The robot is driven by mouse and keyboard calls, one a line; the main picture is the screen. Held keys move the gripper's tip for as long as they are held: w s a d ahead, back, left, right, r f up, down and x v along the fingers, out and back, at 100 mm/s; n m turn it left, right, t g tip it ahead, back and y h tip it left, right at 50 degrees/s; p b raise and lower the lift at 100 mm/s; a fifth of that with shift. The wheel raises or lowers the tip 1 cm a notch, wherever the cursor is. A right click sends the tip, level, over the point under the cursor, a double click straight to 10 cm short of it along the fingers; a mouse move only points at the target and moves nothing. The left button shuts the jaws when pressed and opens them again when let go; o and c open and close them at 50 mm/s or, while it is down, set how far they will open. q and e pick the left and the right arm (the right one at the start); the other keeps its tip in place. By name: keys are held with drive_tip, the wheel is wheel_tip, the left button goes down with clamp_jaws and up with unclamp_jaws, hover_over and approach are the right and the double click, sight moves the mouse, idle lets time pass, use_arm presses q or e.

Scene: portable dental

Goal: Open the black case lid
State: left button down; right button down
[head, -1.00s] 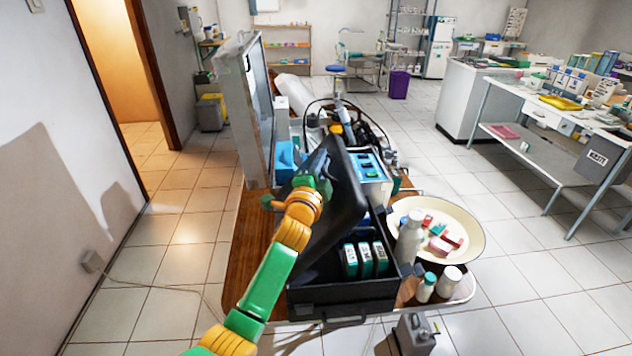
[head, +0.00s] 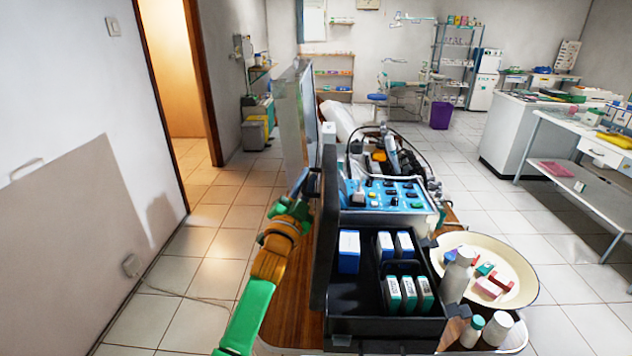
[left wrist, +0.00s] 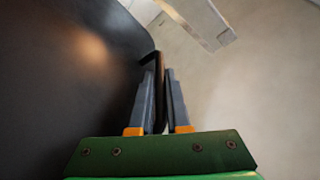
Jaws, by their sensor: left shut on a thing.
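The black case (head: 388,326) stands on the wooden-topped cart with its lid (head: 325,235) standing about upright on the left side. The case's inside is exposed, with several small white, blue and green boxes in it. My left gripper (head: 302,184) is at the lid's upper far edge, on its left side. In the left wrist view, the fingers (left wrist: 160,85) are closed on the thin rim of the lid, whose broad dark face (left wrist: 70,85) fills the left. My right gripper is not in view.
A blue control panel unit (head: 385,195) with cables sits behind the case. A cream bowl (head: 520,290) of small items and several bottles (head: 457,278) stand close to the right. A tall grey panel (head: 292,120) rises behind my left gripper.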

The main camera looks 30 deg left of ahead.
use_arm(q)
drive_tip(key=shift+a, duration=0.15)
drive_tip(key=c, duration=1.2)
unclamp_jaws()
drive_tip(key=shift+o, duration=0.2)
drive_tip(key=b+v, duration=0.1)
drive_tip(key=v, duration=0.6)
drive_tip(key=shift+b, duration=0.4)
drive_tip(key=shift+s+f, duration=0.1)
